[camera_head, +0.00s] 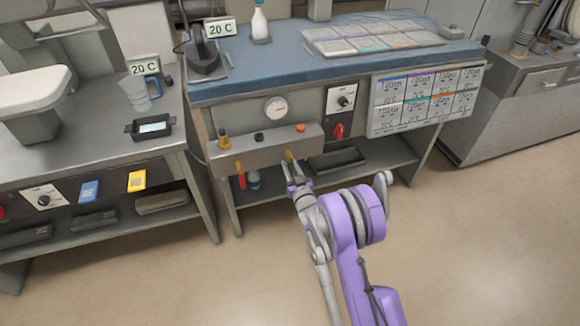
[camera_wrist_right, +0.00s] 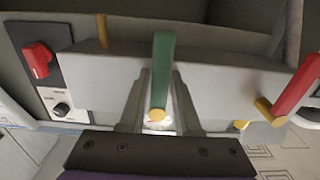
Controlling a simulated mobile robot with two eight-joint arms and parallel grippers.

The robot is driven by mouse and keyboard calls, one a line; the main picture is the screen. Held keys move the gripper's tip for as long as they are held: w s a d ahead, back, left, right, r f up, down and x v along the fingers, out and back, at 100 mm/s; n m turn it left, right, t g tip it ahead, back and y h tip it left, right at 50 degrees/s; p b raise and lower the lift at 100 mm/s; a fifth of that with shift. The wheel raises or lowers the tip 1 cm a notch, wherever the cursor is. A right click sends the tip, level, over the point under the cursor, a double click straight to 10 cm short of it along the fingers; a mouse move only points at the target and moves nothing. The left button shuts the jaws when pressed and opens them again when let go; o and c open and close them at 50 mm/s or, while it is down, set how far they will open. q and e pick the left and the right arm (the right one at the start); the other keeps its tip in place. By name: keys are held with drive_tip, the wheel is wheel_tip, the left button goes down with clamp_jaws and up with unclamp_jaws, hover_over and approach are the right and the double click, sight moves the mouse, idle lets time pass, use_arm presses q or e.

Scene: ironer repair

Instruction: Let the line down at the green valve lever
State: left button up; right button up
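The green valve lever (camera_wrist_right: 163,68) stands out from the grey valve box, with a brass hub (camera_wrist_right: 157,115) at its end. My right gripper (camera_wrist_right: 160,82) has its two fingers on either side of this lever. The fingers are apart, and slim gaps seem to show beside the lever; contact is not clear. In the head view my right gripper (camera_head: 292,172) is at the front of the valve box (camera_head: 262,148) and hides most of the green lever. A red valve lever (camera_head: 241,180) hangs to its left; it also shows in the right wrist view (camera_wrist_right: 297,86). My left gripper is out of view.
A pressure gauge (camera_head: 276,108) stands above the box. A red switch (camera_head: 338,131) is on a panel to the right. A dark tray (camera_head: 336,159) lies on the shelf below. A second bench (camera_head: 85,143) stands at the left. The floor in front is clear.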

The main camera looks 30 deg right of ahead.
clamp_jaws()
idle(1.1)
